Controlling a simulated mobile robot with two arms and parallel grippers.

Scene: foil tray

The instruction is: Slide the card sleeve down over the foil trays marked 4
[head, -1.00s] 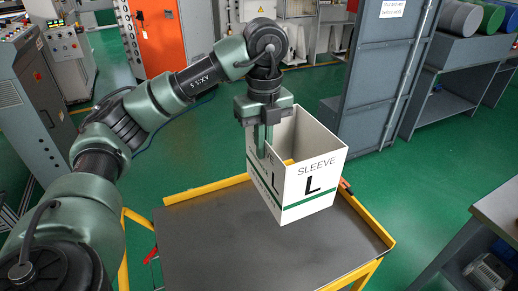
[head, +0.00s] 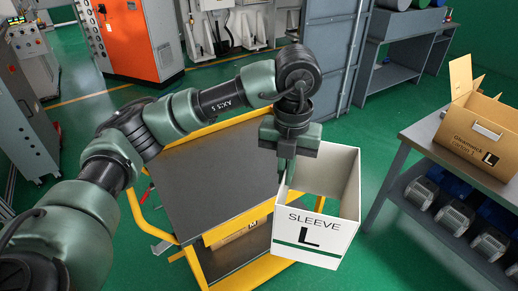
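The card sleeve (head: 318,238) is a white, open-topped square tube with a green stripe and the words "SLEEVE" and "L" on its front. My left gripper (head: 286,170) is at its left wall, fingers down and shut on that wall. The sleeve hangs upright in front of the right side of the yellow-edged cart, clear of the cart's top. The fingertips are partly hidden by the sleeve. No foil trays and no mark 4 show in this view. My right gripper is not in view.
The cart (head: 215,175) has a bare dark top and a cardboard box (head: 238,233) on its lower shelf. At the right, a grey bench (head: 421,133) bears an open carton (head: 472,150) marked "L", with motors beneath. Green floor lies between sleeve and bench.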

